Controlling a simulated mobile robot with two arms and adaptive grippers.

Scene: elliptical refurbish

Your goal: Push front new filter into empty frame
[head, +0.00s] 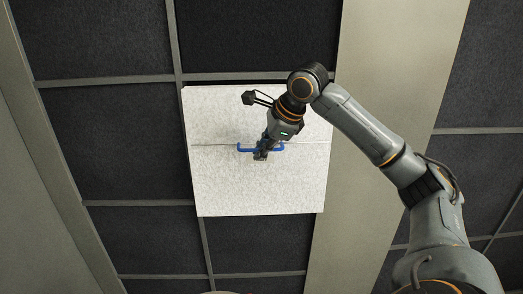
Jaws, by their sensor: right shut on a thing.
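The new filter (225,185) is a white, speckled square panel with a thin seam across its middle and a blue handle (246,149) at its centre. My right gripper (261,154) is shut on the blue handle; its fingers hide part of it. The filter covers the grid area between the dark panels. A dark gap shows along its top edge, below the upper grid bar, so it looks slightly tilted or not flush; I cannot tell how deep it sits. The empty frame behind it is mostly hidden. My left gripper is not in view.
Dark filter panels (110,145) in a grey metal grid fill the left side, with another below the white one (258,245). A wide beige beam (365,210) runs down right of the filter, partly behind my right arm. More dark panels lie further right.

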